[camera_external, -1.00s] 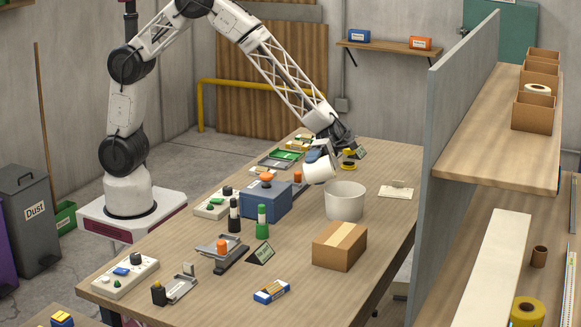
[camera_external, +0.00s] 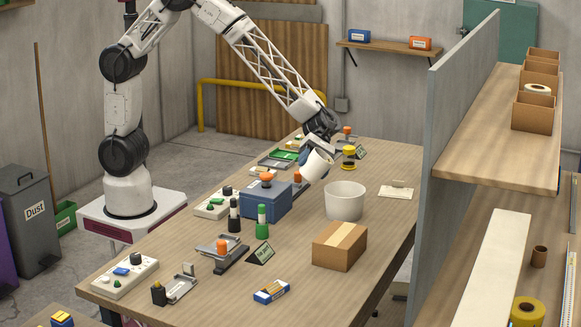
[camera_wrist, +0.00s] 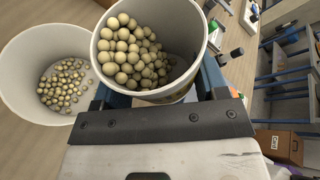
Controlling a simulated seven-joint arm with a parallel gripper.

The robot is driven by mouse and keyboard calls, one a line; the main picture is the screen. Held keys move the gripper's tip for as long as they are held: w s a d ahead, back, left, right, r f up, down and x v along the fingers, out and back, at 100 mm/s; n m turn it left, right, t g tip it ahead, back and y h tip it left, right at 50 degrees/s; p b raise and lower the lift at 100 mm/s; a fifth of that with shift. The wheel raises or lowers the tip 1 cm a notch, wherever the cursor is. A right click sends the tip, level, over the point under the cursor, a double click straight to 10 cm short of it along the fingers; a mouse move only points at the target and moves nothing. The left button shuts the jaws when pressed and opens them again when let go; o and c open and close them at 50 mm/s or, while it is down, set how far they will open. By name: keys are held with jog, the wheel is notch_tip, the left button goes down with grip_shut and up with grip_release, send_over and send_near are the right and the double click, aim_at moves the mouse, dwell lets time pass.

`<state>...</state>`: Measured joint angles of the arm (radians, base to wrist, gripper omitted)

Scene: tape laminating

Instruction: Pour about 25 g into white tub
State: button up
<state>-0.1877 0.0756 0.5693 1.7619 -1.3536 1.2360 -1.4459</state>
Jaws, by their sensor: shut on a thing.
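The white tub (camera_external: 345,203) stands upright on the wooden table. It also shows in the wrist view (camera_wrist: 22,75), where several small tan balls (camera_wrist: 64,84) lie on its floor. My gripper (camera_external: 318,142) is shut on a white cup (camera_external: 317,166), which is tilted, up and left of the tub in the external view. In the wrist view the cup (camera_wrist: 193,30) holds many tan balls (camera_wrist: 128,50) gathered toward its left side. No balls are seen in the air. The contact between the fingers and the cup is partly hidden.
A cardboard box (camera_external: 340,246) stands in front of the tub. A blue box (camera_external: 265,199) with an orange knob is to the left. A yellow-and-black item (camera_external: 349,157) stands behind the tub. The grey partition (camera_external: 455,150) rises at right. A small white card (camera_external: 396,190) lies right of the tub.

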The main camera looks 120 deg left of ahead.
aim_at(302, 173)
jog(key=shift+s+d+f+m+t+y, duration=0.35)
jog(key=shift+s+f+m+t, duration=0.3)
jog(key=shift+s+m, duration=0.2)
jog(key=shift+s+d+f+m+t+y, duration=0.3)
jog(key=shift+s+f+m+t, duration=0.35)
jog(key=shift+m, duration=0.3)
jog(key=shift+s+d+r+m+t+y+b, duration=0.2)
jog(key=shift+s+r+m+t+y+b, duration=0.15)
jog(key=shift+s+m, duration=0.2)
jog(key=shift+r, duration=0.15)
notch_tip(302, 173, up, 7)
jog(key=shift+w, duration=0.1)
dwell(0.5)
